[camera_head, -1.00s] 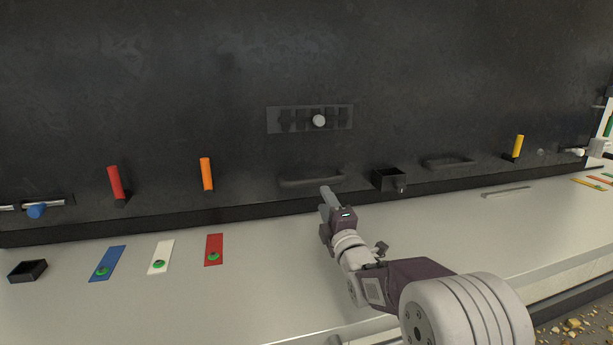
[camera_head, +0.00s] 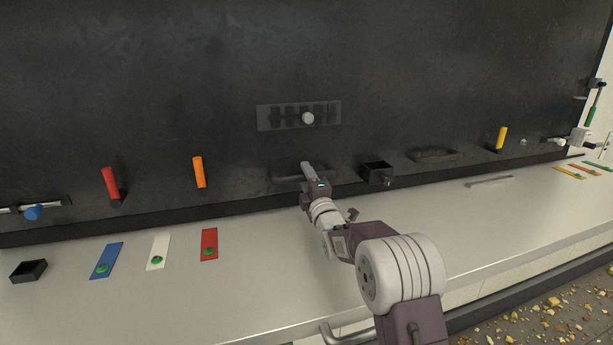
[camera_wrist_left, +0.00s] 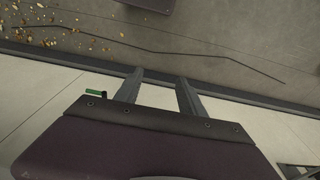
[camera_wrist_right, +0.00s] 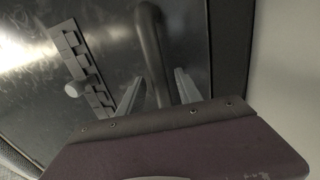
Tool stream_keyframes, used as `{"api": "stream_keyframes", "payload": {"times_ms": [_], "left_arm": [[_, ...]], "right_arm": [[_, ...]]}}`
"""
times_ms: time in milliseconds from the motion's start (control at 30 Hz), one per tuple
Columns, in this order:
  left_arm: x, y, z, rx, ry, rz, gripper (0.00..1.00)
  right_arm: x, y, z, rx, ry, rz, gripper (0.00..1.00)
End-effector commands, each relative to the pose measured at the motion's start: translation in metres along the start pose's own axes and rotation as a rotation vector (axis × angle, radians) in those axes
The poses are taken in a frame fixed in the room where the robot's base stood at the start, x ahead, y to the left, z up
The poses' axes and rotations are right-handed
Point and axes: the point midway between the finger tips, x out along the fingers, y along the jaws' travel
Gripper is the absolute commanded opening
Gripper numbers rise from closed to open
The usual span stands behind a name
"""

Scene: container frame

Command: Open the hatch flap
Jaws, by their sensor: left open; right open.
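The dark hatch flap (camera_head: 430,70) stands as a large black panel behind the pale ledge. A black bar handle (camera_head: 285,178) sits low on it, and my right gripper (camera_head: 306,168) is right at this handle. In the right wrist view the handle (camera_wrist_right: 152,50) runs between the two open fingers of my right gripper (camera_wrist_right: 158,90); I cannot tell whether they touch it. A second black handle (camera_head: 435,156) is further right. A slotted plate with a pale knob (camera_head: 308,118) is above the first handle. My left gripper (camera_wrist_left: 160,85) is open and empty over the floor, outside the head view.
Red (camera_head: 111,184), orange (camera_head: 199,172) and yellow (camera_head: 502,138) levers stand along the panel's foot. A small black box (camera_head: 376,172) is just right of my right gripper. Coloured plates with green buttons lie on the ledge (camera_head: 250,290) at left.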

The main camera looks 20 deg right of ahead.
Motion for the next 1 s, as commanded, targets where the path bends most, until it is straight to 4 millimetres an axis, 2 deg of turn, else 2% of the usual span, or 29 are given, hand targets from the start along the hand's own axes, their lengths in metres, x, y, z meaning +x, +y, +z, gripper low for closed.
{"api": "stream_keyframes", "payload": {"times_ms": [33, 167, 200, 1000], "left_arm": [[0.0002, 0.0000, 0.0000, 0.000, 0.000, 0.000, 0.47], [0.0002, 0.0000, 0.0000, 0.000, 0.000, 0.000, 0.47], [0.0002, 0.0000, 0.0000, 0.000, 0.000, 0.000, 0.47], [0.0003, 0.0000, 0.0000, 0.000, 0.000, 0.000, 0.47]], "right_arm": [[-0.0001, -0.0001, 0.0000, 0.000, 0.000, 0.000, 0.41], [-0.0002, -0.0001, 0.0000, 0.000, 0.000, 0.000, 0.05], [-0.0003, -0.0001, 0.0000, 0.000, 0.000, 0.000, 0.00], [-0.0006, -0.0014, 0.0000, 0.000, 0.000, -0.003, 0.00]]}}
